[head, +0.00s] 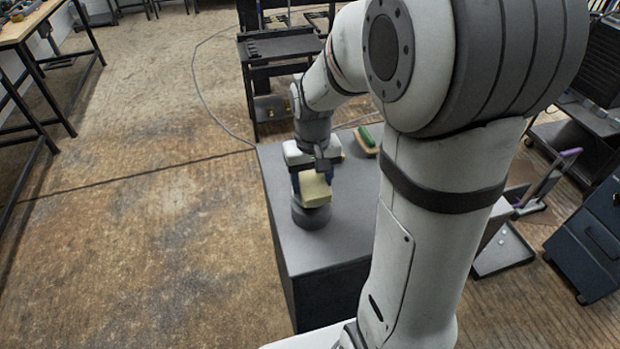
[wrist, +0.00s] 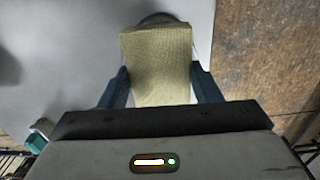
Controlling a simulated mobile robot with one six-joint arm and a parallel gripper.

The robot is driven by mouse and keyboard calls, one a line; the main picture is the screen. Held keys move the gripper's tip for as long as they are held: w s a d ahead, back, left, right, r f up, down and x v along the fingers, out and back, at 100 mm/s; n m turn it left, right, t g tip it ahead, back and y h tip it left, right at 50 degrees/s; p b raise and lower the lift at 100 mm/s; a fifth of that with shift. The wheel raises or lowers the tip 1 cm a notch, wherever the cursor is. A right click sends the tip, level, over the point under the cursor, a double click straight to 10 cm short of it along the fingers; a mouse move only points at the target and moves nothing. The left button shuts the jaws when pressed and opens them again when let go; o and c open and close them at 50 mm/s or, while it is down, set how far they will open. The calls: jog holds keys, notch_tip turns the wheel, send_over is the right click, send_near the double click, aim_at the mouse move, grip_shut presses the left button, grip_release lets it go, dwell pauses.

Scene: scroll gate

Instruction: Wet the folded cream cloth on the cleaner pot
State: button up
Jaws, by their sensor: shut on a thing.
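The folded cream cloth (head: 314,189) is held between the blue fingers of my gripper (head: 311,182). In the wrist view the cloth (wrist: 158,62) fills the space between the two fingertips (wrist: 160,82). The cleaner pot (head: 311,215), a dark round pot, stands on the grey bench top just below the cloth in the head view. In the wrist view only a dark rim of the pot (wrist: 160,19) shows beyond the cloth's far edge. The cloth hides the pot's opening, and I cannot tell whether the two touch.
The grey bench top (head: 345,235) is mostly clear around the pot. A green-topped brush-like item (head: 367,138) lies at its back right. A white and green item (wrist: 38,134) shows at the wrist view's lower left. A dark cart (head: 280,50) stands behind the bench.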

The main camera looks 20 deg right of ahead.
aim_at(312, 182)
jog(key=shift+f+b, duration=0.85)
jog(key=shift+f, duration=0.3)
dwell(0.9)
dwell(0.5)
jog(key=shift+r+p, duration=2.75)
jog(key=shift+r, duration=0.85)
jog(key=shift+f, duration=0.1)
